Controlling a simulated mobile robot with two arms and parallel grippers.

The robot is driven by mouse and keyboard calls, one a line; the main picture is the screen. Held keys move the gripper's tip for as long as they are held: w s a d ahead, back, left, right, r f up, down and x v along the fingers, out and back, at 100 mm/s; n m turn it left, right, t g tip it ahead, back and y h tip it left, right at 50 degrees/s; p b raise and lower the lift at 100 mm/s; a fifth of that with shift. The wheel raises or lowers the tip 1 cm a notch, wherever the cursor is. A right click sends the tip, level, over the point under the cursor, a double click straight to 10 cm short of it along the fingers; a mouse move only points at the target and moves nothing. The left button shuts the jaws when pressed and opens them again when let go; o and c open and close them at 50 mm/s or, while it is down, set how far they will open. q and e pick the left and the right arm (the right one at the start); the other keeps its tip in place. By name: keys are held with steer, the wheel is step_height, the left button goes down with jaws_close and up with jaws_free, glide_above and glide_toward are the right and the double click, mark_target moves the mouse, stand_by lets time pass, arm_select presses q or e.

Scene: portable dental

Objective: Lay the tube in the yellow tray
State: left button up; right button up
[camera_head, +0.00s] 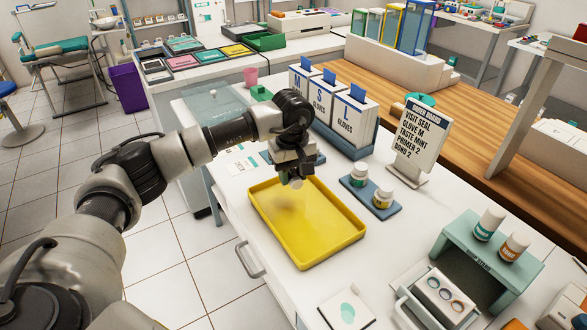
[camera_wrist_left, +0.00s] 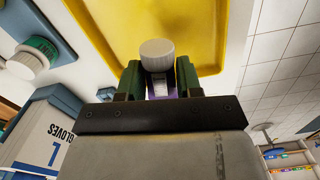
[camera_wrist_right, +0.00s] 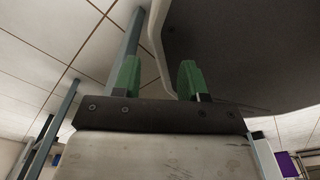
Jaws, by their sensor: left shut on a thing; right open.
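The yellow tray (camera_head: 318,232) lies empty on the white counter, and its rim shows in the left wrist view (camera_wrist_left: 222,35). My left gripper (camera_head: 294,178) is above the tray's far left part. In the left wrist view its green fingers (camera_wrist_left: 160,82) are shut on the tube (camera_wrist_left: 158,55), which has a white ridged cap and a purple part between the fingers. The rest of the tube is hidden by the gripper. My right gripper (camera_wrist_right: 157,78) is open and empty in the right wrist view; it does not show in the head view.
Glove boxes (camera_head: 332,110) and an order board (camera_head: 416,138) stand behind the tray. Two small jars on a blue-grey base (camera_head: 371,195) are close to its right. A green bottle stand (camera_head: 487,260) is farther right. In the right wrist view a dark surface with a pale edge (camera_wrist_right: 158,40) is near the fingers.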

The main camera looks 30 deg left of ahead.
mark_target(293, 202)
arm_select(q)
step_height(293, 202, down, 6)
steer(key=b, duration=0.3)
steer(key=shift+w+r, duration=0.1)
steer(key=shift+r, duration=0.05)
steer(key=shift+f+b, duration=0.6)
steer(key=shift+f, duration=0.05)
arm_select(e)
steer(key=f, duration=0.1)
steer(key=w+f, duration=0.1)
steer(key=f, duration=0.2)
steer(key=shift+w+f, duration=0.3)
steer(key=shift+w, duration=0.1)
steer(key=shift+s, duration=0.1)
arm_select(q)
steer(key=o, duration=1)
arm_select(e)
steer(key=shift+a, duration=0.2)
arm_select(q)
steer(key=shift+r, duration=0.15)
step_height(293, 202, up, 11)
steer(key=shift+f, duration=0.15)
arm_select(e)
steer(key=shift+d, duration=0.15)
